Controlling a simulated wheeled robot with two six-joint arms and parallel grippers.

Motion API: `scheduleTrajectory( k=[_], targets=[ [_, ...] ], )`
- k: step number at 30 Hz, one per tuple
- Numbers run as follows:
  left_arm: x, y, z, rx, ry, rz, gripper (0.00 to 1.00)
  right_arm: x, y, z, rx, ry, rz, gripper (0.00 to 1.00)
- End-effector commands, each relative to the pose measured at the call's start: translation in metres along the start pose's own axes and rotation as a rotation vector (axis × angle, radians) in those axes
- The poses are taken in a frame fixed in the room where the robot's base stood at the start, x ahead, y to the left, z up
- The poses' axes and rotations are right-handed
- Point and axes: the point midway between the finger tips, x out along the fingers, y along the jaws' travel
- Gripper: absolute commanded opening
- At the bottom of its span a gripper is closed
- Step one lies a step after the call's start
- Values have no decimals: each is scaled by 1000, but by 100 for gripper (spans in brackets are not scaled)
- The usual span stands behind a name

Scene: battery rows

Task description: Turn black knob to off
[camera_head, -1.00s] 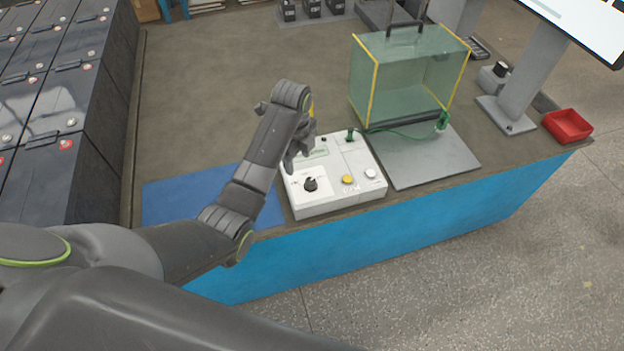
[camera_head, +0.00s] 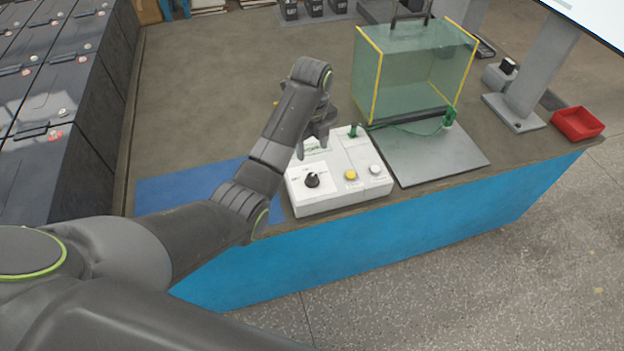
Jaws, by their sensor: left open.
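The black knob (camera_head: 312,180) sits on the front left of a white control box (camera_head: 345,192) on the workbench. Its label marks are too small to read. A yellow button (camera_head: 350,175) and a pale button (camera_head: 376,169) are to its right. My left gripper (camera_head: 313,148) is above the back left part of the box, behind the knob and apart from it. It is open and its fingers point down, partly hidden by my arm's wrist. My right gripper is not in view.
A green transparent case (camera_head: 415,75) with yellow edges stands behind a grey plate (camera_head: 440,158) right of the box. A green cable runs between them. A blue mat (camera_head: 175,190) lies left. Black batteries (camera_head: 60,110) fill the far left. A red tray (camera_head: 577,124) is at right.

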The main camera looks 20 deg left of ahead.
Motion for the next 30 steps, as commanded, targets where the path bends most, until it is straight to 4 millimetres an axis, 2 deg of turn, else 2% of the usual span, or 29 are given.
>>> scheduleTrajectory(
  k=[1,9,15,21,29,30],
  targets=[
    [13,2,-1,-1,7,9,52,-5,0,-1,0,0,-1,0],
    [71,2,-2,-1,6,8,52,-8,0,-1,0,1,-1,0],
    [99,2,-2,0,4,6,52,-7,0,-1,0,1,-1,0],
    [109,2,-1,0,3,4,52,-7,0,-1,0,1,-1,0],
    [110,2,-1,0,3,4,52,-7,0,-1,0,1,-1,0],
    [110,2,-1,0,3,4,47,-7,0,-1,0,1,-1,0]
  ],
)
